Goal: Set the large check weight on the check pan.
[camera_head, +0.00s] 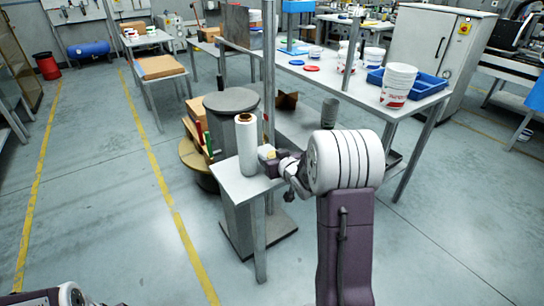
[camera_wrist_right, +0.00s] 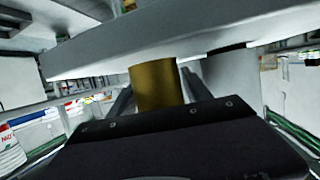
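A short brass cylinder, which looks like the check weight, stands at the edge of a small grey stand (camera_head: 226,178) in the head view. In the right wrist view the brass weight (camera_wrist_right: 156,85) is between the dark fingers of my right gripper (camera_wrist_right: 158,92), against the pale slab. The fingers lie close along both its sides; whether they press on it is unclear. In the head view my right gripper (camera_head: 271,160) is at the stand, just right of a white roll (camera_head: 246,145). I cannot pick out the check pan. Only part of my left arm shows at bottom left; its gripper is out of view.
The white roll stands close beside the weight. A grey round-topped pedestal (camera_head: 231,101) is behind the stand. A long workbench (camera_head: 345,88) holds a blue tray (camera_head: 425,84), white tubs (camera_head: 398,82) and lids. Open floor lies to the left.

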